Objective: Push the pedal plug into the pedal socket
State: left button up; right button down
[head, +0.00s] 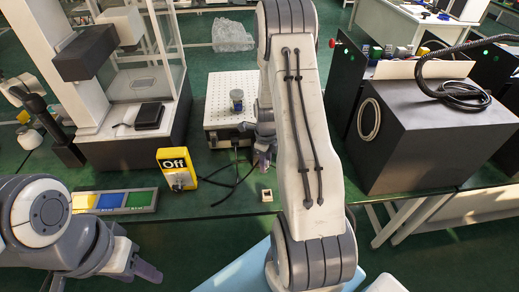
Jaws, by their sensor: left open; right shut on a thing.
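My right gripper (264,158) points down beside the right end of a white perforated-top box (222,97). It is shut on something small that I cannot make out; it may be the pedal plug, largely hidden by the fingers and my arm. Black cables (234,172) run from the box front across the green table near this gripper. A small cream block with a dark opening (266,195) sits on the table just below the gripper, apart from it; I cannot tell if it is the pedal socket. My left gripper (146,272) is open and empty at the lower left.
A yellow "Off" box (177,168) stands left of the cables. A small jar (237,100) stands on the perforated box. A large dark box (430,135) fills the right.

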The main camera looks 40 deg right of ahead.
jog(key=shift+w+d+b, duration=0.2)
jog(key=shift+w+d, duration=0.8)
jog(key=shift+w, duration=0.8)
jog(key=shift+w+d+b, duration=0.2)
jog(key=shift+w+d, duration=0.75)
jog(key=shift+w, duration=0.9)
jog(key=shift+w+d+b, duration=0.2)
jog(key=shift+w+d, duration=0.8)
jog(key=shift+w, duration=0.8)
jog(key=shift+r, duration=0.1)
jog(key=shift+r+p, duration=0.35)
jog(key=shift+r, duration=0.1)
jog(key=shift+f, duration=0.1)
jog(key=shift+f, duration=0.5)
jog(key=shift+f, duration=1)
